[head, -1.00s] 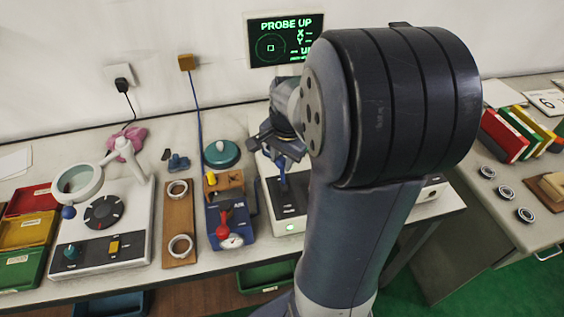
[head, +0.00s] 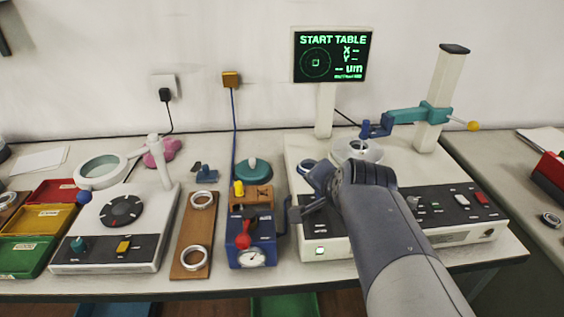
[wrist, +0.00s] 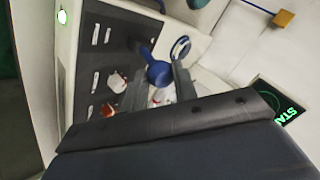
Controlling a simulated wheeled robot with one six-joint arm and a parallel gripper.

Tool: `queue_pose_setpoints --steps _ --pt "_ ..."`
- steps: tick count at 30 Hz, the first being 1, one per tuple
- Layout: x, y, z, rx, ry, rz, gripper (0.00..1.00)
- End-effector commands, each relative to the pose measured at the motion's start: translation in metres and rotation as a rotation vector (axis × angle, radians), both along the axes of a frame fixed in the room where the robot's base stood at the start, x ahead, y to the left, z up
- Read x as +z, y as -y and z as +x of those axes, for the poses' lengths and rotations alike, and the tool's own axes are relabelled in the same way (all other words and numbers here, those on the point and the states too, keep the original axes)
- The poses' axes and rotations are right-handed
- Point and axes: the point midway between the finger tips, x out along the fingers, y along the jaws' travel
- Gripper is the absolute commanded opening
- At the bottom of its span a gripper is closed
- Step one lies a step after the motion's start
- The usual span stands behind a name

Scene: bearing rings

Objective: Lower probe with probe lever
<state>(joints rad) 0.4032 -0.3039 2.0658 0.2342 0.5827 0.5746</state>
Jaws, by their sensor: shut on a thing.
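The measuring machine (head: 305,238) is a pale box with a dark front panel. Its teal arm (head: 405,115) on a white column carries a blue probe head (head: 376,128) above the round table (head: 370,154). A ring (head: 357,146) sits on that table. In the wrist view the blue probe lever (wrist: 158,73) has its round knob between the fingers of my gripper (wrist: 158,88), which is shut on it. In the head view my gripper (head: 300,208) is over the panel's left part, and my wrist hides most of the lever. The screen (head: 332,55) reads START TABLE.
Left of the machine stand a blue gauge block with a red knob (head: 242,241), a wooden board (head: 186,255) with two rings and a magnifier stand (head: 110,250). Coloured trays (head: 40,220) lie far left. The panel has several switches (head: 462,200) at right.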

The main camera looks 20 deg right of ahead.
Motion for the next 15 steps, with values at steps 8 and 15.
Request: queue_pose_setpoints --steps 8,15 --pt "-0.0071 -0.0014 -0.0037 0.002 -0.015 0.005 0.0" --pt "-0.0086 -0.0017 -0.0045 0.003 -0.021 0.006 0.0"
